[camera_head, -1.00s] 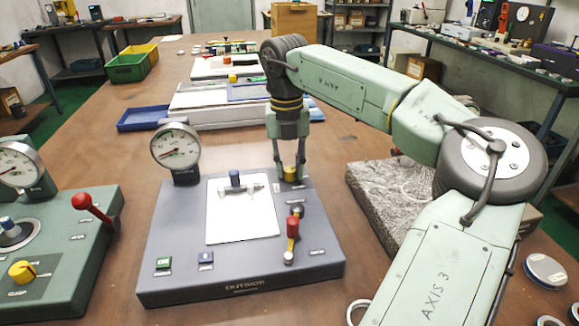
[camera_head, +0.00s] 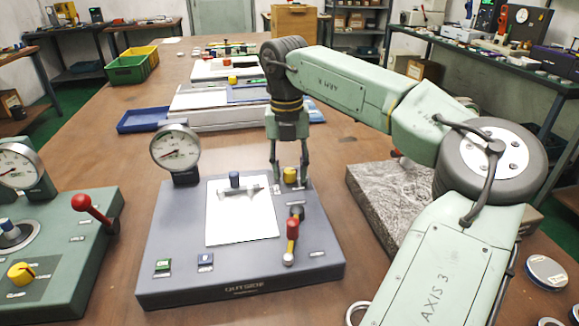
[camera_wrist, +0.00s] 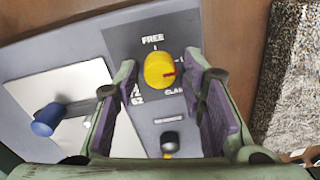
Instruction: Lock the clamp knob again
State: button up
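The yellow clamp knob (camera_head: 290,175) sits at the back right of the grey gauge station (camera_head: 160,265). In the wrist view the knob (camera_wrist: 157,72) has a red mark on its right side, toward a tick at the right. "FREE" is printed above it and a partly hidden "CLA..." at lower right. My gripper (camera_head: 289,179) points down over the knob. Its two fingers stand apart on either side of the knob, with gaps visible in the wrist view. It is open and holds nothing.
A red-handled lever (camera_head: 292,238) and a black knob (camera_wrist: 170,140) stand in front of the knob. A dial gauge (camera_head: 176,149) and a white plate with a blue-knobbed part (camera_head: 235,181) are to the left. A grey stone block (camera_head: 385,205) lies to the right.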

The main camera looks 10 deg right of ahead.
aim_at(288, 171)
jog(key=shift+o, duration=0.4)
notch_tip(288, 171, up, 12)
jog(key=shift+a, duration=0.2)
dwell(0.5)
